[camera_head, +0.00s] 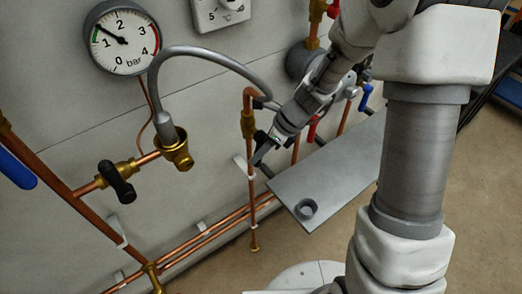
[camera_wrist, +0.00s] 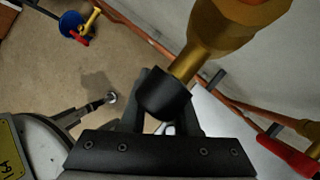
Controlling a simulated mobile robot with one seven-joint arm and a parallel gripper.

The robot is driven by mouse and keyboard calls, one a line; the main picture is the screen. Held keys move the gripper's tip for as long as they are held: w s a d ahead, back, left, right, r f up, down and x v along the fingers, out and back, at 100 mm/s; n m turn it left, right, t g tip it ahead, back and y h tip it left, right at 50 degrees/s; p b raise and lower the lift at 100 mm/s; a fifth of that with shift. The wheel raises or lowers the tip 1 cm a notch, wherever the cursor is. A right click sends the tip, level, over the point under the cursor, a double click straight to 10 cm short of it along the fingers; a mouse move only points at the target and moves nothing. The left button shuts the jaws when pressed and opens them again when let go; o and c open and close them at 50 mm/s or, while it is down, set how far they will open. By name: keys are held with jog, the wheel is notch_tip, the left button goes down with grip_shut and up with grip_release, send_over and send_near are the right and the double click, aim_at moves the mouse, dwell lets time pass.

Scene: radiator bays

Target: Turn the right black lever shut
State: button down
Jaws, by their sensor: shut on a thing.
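The right black lever (camera_wrist: 165,93) shows in the wrist view between the fingers of my gripper (camera_wrist: 165,112). My gripper is shut on it. The lever's brass valve (camera_wrist: 215,40) fills the upper right of that view. In the head view my gripper (camera_head: 262,150) is beside this brass valve (camera_head: 248,123) on a thin vertical copper pipe. The fingers and wrist hide most of the lever there. The left black lever (camera_head: 118,181) sits on another brass valve at the left, apart from my gripper, and slants down to the right.
A grey braided hose (camera_head: 215,54) arches between the two valves. A grey shelf (camera_head: 335,165) with a small round cup (camera_head: 306,208) lies right of my gripper. Red and blue levers (camera_head: 365,97) are close behind my wrist.

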jog(key=g+y+p, duration=0.1)
jog(key=s+a+y, duration=0.1)
jog(key=y, duration=0.1)
jog(key=shift+a+r+m+g+p, duration=0.15)
jog(key=shift+r+m+g+p, duration=0.2)
jog(key=shift+m+g, duration=0.05)
jog(key=shift+s+a+r+m+g+y+p, duration=0.3)
jog(key=shift+r+m+g+y+p, duration=0.35)
jog(key=shift+y, duration=1.15)
jog(key=shift+s+a+r+m+g+y+p, duration=0.15)
jog(key=shift+a+r+m+g+y+p, duration=0.5)
jog(key=shift+y, duration=1.15)
jog(key=shift+s+a+r+m+g+y+p, duration=0.2)
jog(key=shift+r+g+y+p, duration=0.45)
jog(key=shift+y, duration=1.15)
jog(key=shift+r, duration=0.35)
jog(key=c, duration=0.7)
grip_release()
jog(key=shift+o, duration=0.2)
jog(key=shift+d+f, duration=0.1)
